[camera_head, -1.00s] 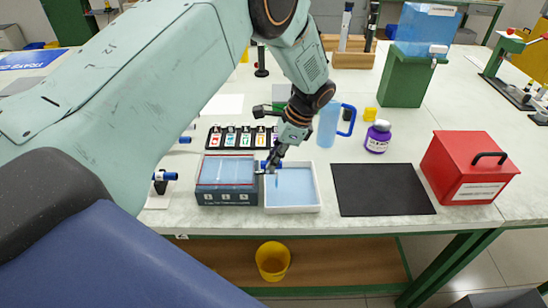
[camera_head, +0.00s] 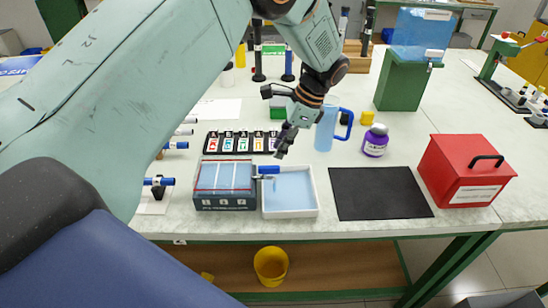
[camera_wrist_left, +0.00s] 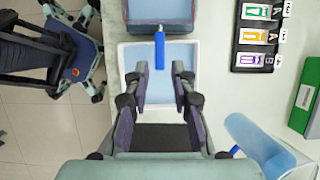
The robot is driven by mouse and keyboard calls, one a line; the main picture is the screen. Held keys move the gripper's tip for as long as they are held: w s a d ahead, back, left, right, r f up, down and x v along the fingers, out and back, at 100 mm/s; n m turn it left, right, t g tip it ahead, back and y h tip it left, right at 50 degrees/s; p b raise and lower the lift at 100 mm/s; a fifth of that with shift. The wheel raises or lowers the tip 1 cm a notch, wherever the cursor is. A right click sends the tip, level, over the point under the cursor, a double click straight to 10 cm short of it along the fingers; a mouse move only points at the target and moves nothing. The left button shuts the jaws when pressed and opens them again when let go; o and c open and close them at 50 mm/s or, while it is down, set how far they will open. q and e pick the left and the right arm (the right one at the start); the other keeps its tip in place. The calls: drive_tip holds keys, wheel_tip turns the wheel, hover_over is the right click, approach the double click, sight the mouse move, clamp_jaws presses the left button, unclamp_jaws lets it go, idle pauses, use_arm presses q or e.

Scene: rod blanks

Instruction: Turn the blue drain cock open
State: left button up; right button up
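The drain cock's blue handle (camera_head: 269,170) is on the right side of a grey-blue tank (camera_head: 225,203). It points right, away from the tank and over a white tray (camera_head: 316,205). The blue handle (camera_wrist_left: 160,50) also shows in the left wrist view, straight out from the tank (camera_wrist_left: 160,27). My left gripper (camera_head: 281,153) is above and slightly right of the handle, apart from it. In the wrist view its fingers (camera_wrist_left: 160,72) are open with nothing between them. Whether liquid flows I cannot tell. My right gripper is not in view.
A blue jug (camera_head: 326,130), a purple-labelled bottle (camera_head: 375,141) and a black mat (camera_head: 380,192) are to the right. A red box (camera_head: 465,168) stands farther right. A black rack of coloured tags (camera_head: 240,142) is behind the tank. A yellow bucket (camera_head: 270,266) is below the table.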

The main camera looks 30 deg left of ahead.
use_arm(q)
drive_tip(key=shift+v, duration=2.6)
drive_tip(key=shift+s+f, duration=0.1)
